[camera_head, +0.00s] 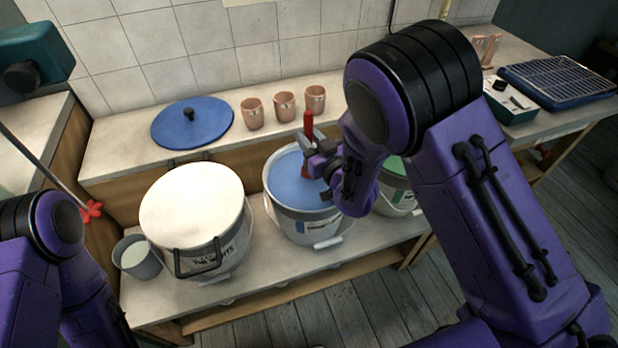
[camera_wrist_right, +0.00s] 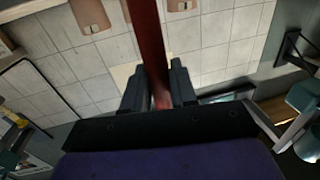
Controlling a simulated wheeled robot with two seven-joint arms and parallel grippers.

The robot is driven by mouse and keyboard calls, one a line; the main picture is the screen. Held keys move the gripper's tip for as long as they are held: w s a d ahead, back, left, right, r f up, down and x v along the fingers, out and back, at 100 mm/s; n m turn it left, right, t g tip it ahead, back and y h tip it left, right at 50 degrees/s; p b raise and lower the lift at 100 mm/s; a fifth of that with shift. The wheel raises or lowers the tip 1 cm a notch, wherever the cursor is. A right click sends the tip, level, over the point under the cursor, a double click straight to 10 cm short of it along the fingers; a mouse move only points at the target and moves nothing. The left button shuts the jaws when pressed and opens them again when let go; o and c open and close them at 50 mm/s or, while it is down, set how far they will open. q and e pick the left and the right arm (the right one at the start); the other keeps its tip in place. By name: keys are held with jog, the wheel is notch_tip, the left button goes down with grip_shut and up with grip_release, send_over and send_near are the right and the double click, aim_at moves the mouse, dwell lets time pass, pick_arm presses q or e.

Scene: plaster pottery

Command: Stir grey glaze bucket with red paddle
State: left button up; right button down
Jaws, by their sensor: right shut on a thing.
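The red paddle (camera_head: 308,126) stands roughly upright in the grey bucket (camera_head: 290,232), which holds blue glaze (camera_head: 283,180). Its lower part meets the blue surface; how deep it reaches cannot be seen. My right gripper (camera_head: 309,147) is shut on the paddle above the bucket's rim. In the right wrist view the red shaft (camera_wrist_right: 147,45) runs between the two fingers (camera_wrist_right: 160,88). My left arm shows at the lower left, but its gripper is out of view.
A bucket with a white top (camera_head: 190,200) stands left of it, and a green-topped bucket (camera_head: 398,190) right, partly behind my arm. A small grey pail (camera_head: 138,262) is at far left. A blue lid (camera_head: 192,123) and copper cups (camera_head: 284,105) sit on the back ledge.

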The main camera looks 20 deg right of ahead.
aim_at(309, 112)
jog(key=shift+r, duration=0.15)
notch_tip(309, 112, up, 10)
jog(key=p, duration=0.8)
dwell(0.4)
notch_tip(309, 112, up, 10)
jog(key=p, duration=0.8)
jog(key=shift+p, duration=0.3)
